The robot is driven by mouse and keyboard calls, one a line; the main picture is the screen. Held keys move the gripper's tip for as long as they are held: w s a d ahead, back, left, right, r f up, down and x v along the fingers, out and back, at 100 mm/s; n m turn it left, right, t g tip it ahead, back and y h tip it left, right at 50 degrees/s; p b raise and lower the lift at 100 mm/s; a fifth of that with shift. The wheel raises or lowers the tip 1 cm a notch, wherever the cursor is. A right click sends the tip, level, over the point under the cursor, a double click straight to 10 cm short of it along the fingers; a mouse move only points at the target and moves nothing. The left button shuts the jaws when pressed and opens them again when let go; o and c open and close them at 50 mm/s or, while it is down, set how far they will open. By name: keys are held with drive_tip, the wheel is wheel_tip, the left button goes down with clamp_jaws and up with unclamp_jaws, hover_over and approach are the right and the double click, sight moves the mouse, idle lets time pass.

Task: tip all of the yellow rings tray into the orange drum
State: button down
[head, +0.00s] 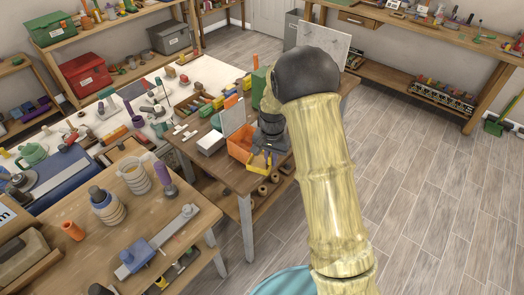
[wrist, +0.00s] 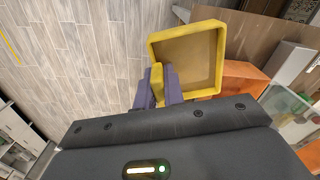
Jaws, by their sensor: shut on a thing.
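My gripper (wrist: 158,84) is shut on the handle of the yellow tray (wrist: 158,50), seen in the wrist view. The tray is square with a raised rim. Its tan inside faces the camera and I see no rings in it. In the head view my gripper (head: 264,152) is over the middle table, with a small yellow part of the tray (head: 259,162) showing below it. An orange open container (head: 238,146) stands beside it on the table, boxy in shape. An orange surface (wrist: 243,78) lies right of the tray in the wrist view. The container's inside is hidden.
A white box (head: 211,143) sits left of the orange container on the middle table (head: 232,178). Brown rolls (head: 263,190) lie on its lower shelf. The left bench (head: 130,215) holds jars, a mug and an orange cylinder (head: 73,231).

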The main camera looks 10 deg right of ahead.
drive_tip(key=s+d+f+n+b, duration=0.2)
drive_tip(key=f+b, duration=0.3)
drive_tip(key=f, duration=0.6)
drive_tip(key=s+d+f+n+b, duration=0.2)
drive_tip(key=f+b, duration=0.4)
drive_tip(key=f, duration=0.5)
drive_tip(key=shift+d+n, duration=0.7)
drive_tip(key=shift+d, duration=0.45)
drive_tip(key=shift+s+r, duration=0.1)
drive_tip(key=shift+s, duration=0.1)
